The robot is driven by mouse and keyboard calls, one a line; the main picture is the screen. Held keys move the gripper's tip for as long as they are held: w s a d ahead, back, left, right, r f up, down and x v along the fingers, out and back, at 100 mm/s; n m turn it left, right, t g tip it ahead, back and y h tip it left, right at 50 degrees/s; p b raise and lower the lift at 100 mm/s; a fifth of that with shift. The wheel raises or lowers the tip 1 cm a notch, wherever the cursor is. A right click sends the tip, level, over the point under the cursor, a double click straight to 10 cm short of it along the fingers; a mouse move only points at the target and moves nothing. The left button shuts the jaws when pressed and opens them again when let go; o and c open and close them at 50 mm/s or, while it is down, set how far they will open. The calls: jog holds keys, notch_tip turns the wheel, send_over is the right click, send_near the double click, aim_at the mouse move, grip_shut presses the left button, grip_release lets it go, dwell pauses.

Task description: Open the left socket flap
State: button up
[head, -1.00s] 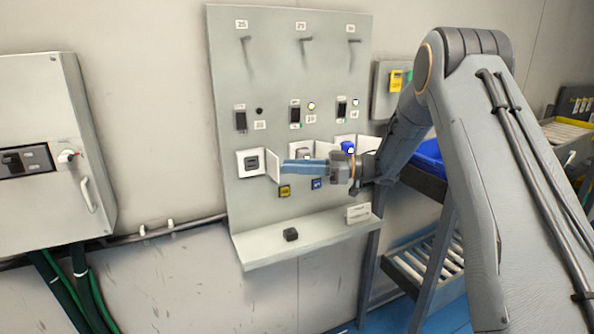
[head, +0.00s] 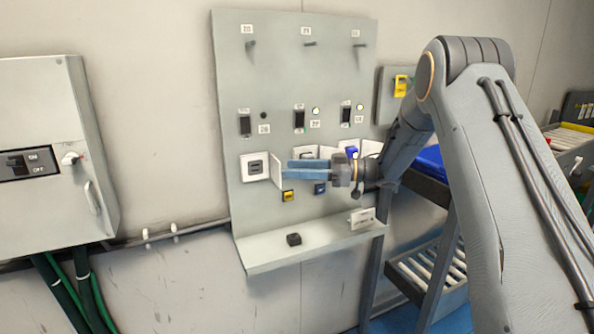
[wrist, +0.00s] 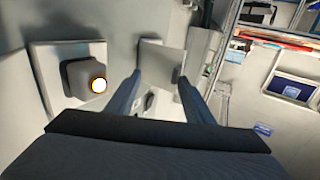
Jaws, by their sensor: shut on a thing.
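The left socket (head: 255,166) is a white square plate with a grey centre on the wall panel. Its white flap (head: 277,169) stands swung out at the socket's right side. My gripper (head: 289,168) reaches in from the right, its two blue fingers at the flap. In the wrist view, a pale panel that looks like this flap (wrist: 162,60) shows between the fingertips (wrist: 159,78). The fingers stand apart by about its width. The exact contact is hard to see. A socket plate with a raised grey block (wrist: 85,75) is left of the fingers in that view.
The grey panel (head: 236,70) carries hooks, switches and other sockets, partly hidden behind my gripper.

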jog(key=shift+w+d+r, duration=0.2)
jog(key=shift+d+r, duration=0.05)
jog(key=shift+c, duration=0.5)
jog(key=s+d+b, duration=0.1)
jog(key=d+b, duration=0.1)
jog(key=d, duration=0.5)
jog(key=shift+s+d+f, duration=0.2)
jog(key=shift+d+f, duration=0.05)
jog(key=shift+d, duration=0.1)
